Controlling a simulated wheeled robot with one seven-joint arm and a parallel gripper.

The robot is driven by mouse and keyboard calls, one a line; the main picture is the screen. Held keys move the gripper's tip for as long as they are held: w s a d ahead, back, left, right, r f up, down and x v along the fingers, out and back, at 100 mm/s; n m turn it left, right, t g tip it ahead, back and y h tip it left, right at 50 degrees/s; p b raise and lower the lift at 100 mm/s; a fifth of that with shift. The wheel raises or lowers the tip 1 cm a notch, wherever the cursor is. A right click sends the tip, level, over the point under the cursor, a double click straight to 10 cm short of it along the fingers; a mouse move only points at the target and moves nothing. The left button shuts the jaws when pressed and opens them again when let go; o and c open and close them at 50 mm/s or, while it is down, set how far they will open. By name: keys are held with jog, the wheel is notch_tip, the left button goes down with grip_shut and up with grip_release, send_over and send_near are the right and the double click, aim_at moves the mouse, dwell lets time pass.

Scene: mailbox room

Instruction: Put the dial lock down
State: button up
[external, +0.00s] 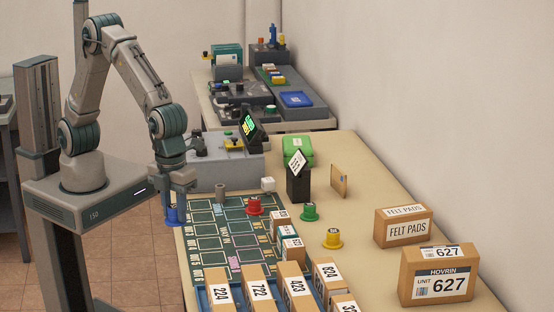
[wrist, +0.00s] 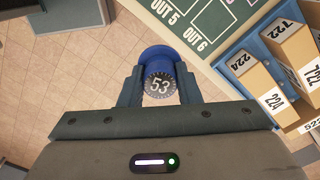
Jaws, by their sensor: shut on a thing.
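My gripper (wrist: 159,92) is shut on the blue dial lock (wrist: 158,53), whose dark round face reads 53. In the external view the blue lock (external: 175,216) hangs upright under my gripper (external: 176,199), just off the left edge of the table (external: 360,165). The wrist view shows floor tiles around and beyond it. Other dial locks stand on the table: a red one (external: 255,206) on the green mat (external: 205,243), a green one (external: 309,213) and a yellow one (external: 332,238) right of it.
Numbered parcels stand in a blue rack (wrist: 243,50) at the table's near end. A black card holder (external: 298,187) and a green box (external: 297,150) stand farther back. Larger cartons (external: 447,277) are at right. Several mat cells are bare; the table between yellow lock and cartons is clear.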

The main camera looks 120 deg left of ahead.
jog(key=s+a+n, duration=0.7)
jog(key=n, duration=0.1)
jog(key=n+p, duration=0.2)
jog(key=n, duration=0.4)
send_over(204, 219)
notch_tip(204, 219, down, 7)
jog(key=shift+f, duration=0.2)
jog(key=shift+a+f, duration=0.1)
jog(key=shift+f, duration=1.95)
jog(key=shift+f, duration=0.1)
jog(key=shift+f, duration=0.15)
jog(key=o, duration=1)
jog(key=shift+r, duration=0.2)
